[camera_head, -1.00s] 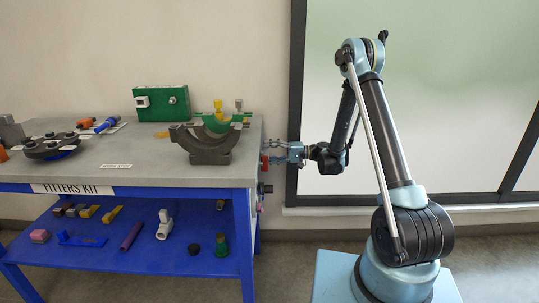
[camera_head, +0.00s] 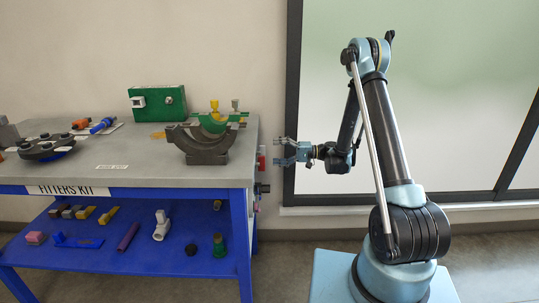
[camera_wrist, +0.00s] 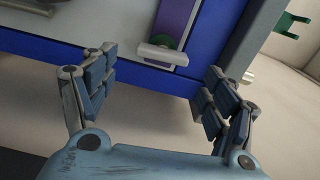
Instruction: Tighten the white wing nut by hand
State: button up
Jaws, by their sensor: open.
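My gripper (camera_head: 283,151) is open and empty, beside the right end of the cart in the head view. In the wrist view its two fingers (camera_wrist: 156,82) are spread wide with nothing between them. A pale bar-shaped piece (camera_wrist: 163,54) on the cart's end lies just beyond the fingertips, between them in the picture and not touched. It sits before a green round part and a purple strip (camera_wrist: 178,18). It may be the white wing nut, but I cannot tell for sure. In the head view this piece cannot be made out.
The cart's grey top (camera_head: 130,165) holds a dark curved clamp (camera_head: 203,142), a green box (camera_head: 158,103) and a dark round fixture (camera_head: 45,147). A red part (camera_head: 262,160) and a dark knob (camera_head: 264,188) stick out from its right end. A blue shelf (camera_head: 130,245) is below.

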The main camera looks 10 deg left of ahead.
jog(key=v, duration=0.7)
jog(key=shift+d, duration=0.1)
jog(key=s+d+r+m+t+h, duration=0.2)
jog(key=s+d+r+t+h, duration=0.2)
jog(key=s+d+r+h, duration=0.6)
jog(key=s+d+f+t+h, duration=0.1)
jog(key=s+d+f+h, duration=0.1)
jog(key=s+d, duration=0.9)
jog(key=s+d+f+m+t+h, duration=0.1)
jog(key=s+d+f+h, duration=0.2)
jog(key=s+d, duration=0.9)
jog(key=s+h, duration=0.1)
jog(key=h, duration=0.1)
jog(key=shift+s+d+f+h, duration=0.3)
jog(key=shift+s+d+f, duration=0.05)
